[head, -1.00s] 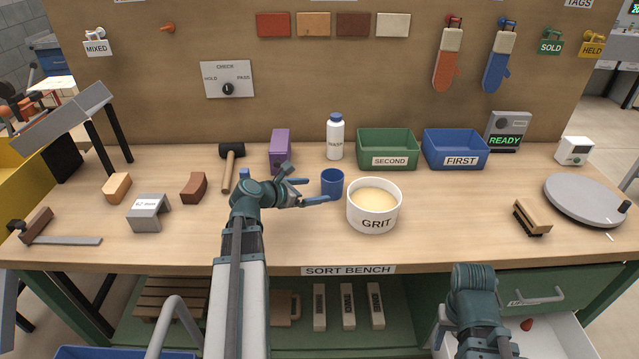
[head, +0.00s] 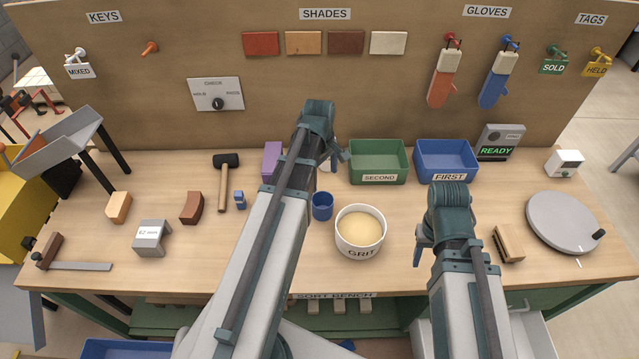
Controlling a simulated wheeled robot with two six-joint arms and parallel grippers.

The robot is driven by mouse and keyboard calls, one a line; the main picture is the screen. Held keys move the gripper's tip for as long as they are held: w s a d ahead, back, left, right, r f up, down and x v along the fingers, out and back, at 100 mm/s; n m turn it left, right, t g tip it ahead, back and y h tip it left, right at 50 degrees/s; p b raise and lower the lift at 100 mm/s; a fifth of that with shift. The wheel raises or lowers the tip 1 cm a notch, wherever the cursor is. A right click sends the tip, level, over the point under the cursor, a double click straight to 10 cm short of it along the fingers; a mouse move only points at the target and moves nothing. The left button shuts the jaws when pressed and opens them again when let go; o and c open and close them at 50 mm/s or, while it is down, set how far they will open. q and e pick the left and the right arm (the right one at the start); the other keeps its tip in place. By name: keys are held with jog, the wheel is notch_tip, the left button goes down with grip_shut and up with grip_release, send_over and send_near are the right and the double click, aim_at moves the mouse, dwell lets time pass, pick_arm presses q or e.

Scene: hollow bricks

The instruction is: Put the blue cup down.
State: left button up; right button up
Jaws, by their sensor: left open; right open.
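The blue cup (head: 322,207) stands upright on the bench, just left of the white GRIT tub (head: 360,247) and close to it. My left arm passes just left of the cup. My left gripper (head: 341,157) is beyond the cup, in front of the green SECOND bin's left side, and is apart from the cup. It is open and its fingers are partly hidden by the wrist. My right gripper (head: 419,250) is open, right of the GRIT tub, and partly hidden behind its own arm.
The blue FIRST bin (head: 446,175) and green SECOND bin (head: 378,177) stand at the back. A mallet (head: 224,185), small blue piece (head: 239,200) and several bricks lie left. A brush (head: 508,244) and grey turntable (head: 562,222) are right. My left arm hides the white bottle.

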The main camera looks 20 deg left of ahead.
pick_arm(q)
jog(key=r, duration=0.1)
jog(key=b, duration=0.9)
send_near(323, 201)
jog(key=s+d+f, duration=0.1)
jog(key=s, duration=0.1)
jog(key=shift+d+f+m+p, duration=0.1)
jog(key=shift+f+m+p, duration=0.05)
jog(key=shift+m+p, duration=0.15)
pick_arm(e)
notch_tip(323, 201, down, 8)
jog(key=shift+w+a+r, duration=0.2)
jog(key=shift+w+a, duration=0.05)
jog(key=shift+w, duration=0.15)
pick_arm(q)
notch_tip(323, 201, down, 5)
jog(key=b, duration=0.5)
jog(key=shift+s+d+f, duration=0.1)
jog(key=shift+s+f, duration=0.05)
jog(key=shift+s, duration=0.05)
pick_arm(e)
notch_tip(323, 201, down, 5)
jog(key=shift+f, duration=0.1)
pick_arm(q)
jog(key=c, duration=1.3)
